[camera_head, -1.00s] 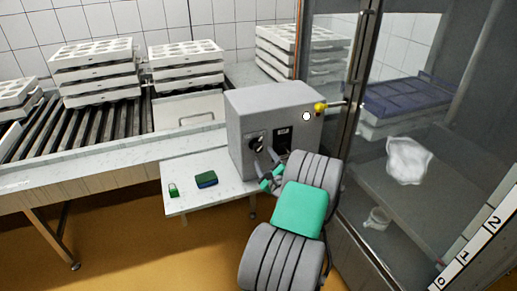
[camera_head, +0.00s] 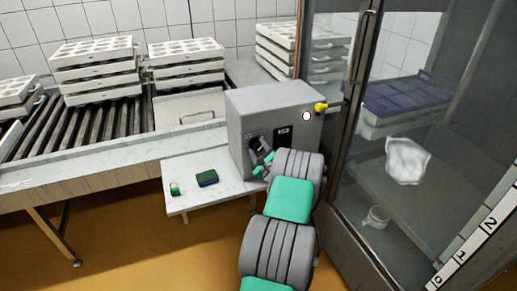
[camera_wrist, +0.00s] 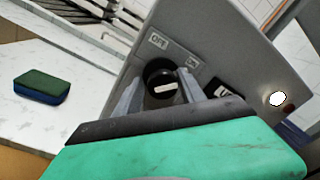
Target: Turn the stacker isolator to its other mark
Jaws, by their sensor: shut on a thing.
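The stacker isolator is a round black knob (camera_wrist: 162,82) with a white bar on its face, on the front of a grey control box (camera_head: 240,112). In the wrist view the bar lies nearly level, its right end slightly raised. An OFF label (camera_wrist: 158,41) is above the knob, and a second label (camera_wrist: 193,62), too small to read surely, is to its upper right. My gripper (camera_wrist: 160,77) is shut on the knob, one finger on each side. In the head view my gripper (camera_head: 262,158) is at the box front and partly hides the knob.
A green and blue sponge (camera_head: 207,178) and a small green item (camera_head: 174,189) lie on the white side table (camera_head: 185,206). A glass-panelled cabinet (camera_head: 350,100) stands close on the right.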

